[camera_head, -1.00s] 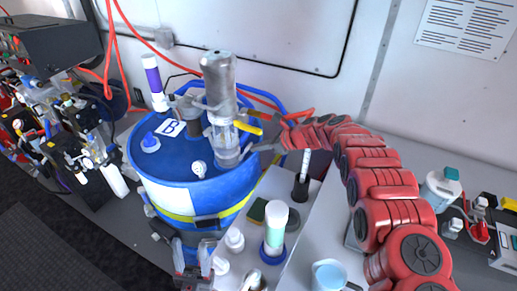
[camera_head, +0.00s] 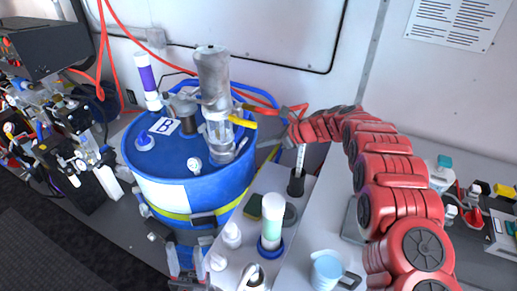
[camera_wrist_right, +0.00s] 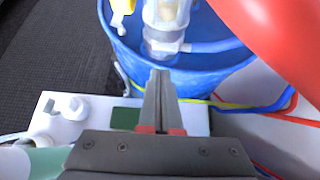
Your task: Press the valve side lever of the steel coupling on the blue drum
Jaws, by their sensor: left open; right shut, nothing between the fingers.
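The blue drum (camera_head: 188,184) stands left of centre with the upright steel coupling (camera_head: 212,78) on its lid. The coupling's lower part is clear, and a yellow side lever (camera_head: 243,122) sticks out to its right. My left gripper (camera_head: 188,260) is open and empty, low in front of the drum.
A grey bench with a white-and-green bottle (camera_head: 273,222), a clear mug (camera_head: 327,270) and a dark holder (camera_head: 296,184) lies right of the drum. A purple-banded tube (camera_head: 148,80) stands on the lid. Orange hoses (camera_head: 262,98) run behind. Equipment crowds the left.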

